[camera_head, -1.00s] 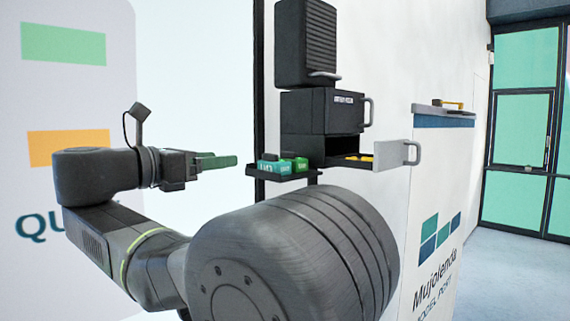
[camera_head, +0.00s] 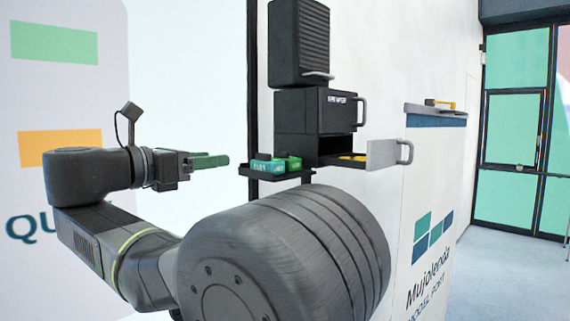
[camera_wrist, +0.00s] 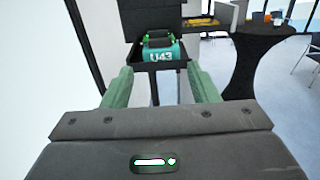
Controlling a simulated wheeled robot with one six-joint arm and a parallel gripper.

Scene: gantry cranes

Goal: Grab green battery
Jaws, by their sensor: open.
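A green battery (camera_head: 290,163) sits on a small dark tray (camera_head: 276,173), behind and to the right of a teal battery (camera_head: 266,167). In the wrist view the teal battery (camera_wrist: 162,55), marked U43, stands in front and partly hides the green battery (camera_wrist: 158,40). My gripper (camera_head: 226,160) is to the left of the tray at about its height, with green fingers pointing towards it. In the wrist view my gripper (camera_wrist: 160,78) has its fingers wide apart with nothing between them. Both batteries lie beyond the fingertips, roughly in line with the gap.
A dark cabinet (camera_head: 297,112) stands right behind the tray. Its grey-fronted drawer (camera_head: 382,154) is pulled out, with yellow items (camera_head: 353,157) inside. A ledge (camera_head: 435,110) holds a yellow object. A round black table (camera_wrist: 252,45) shows at the right in the wrist view.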

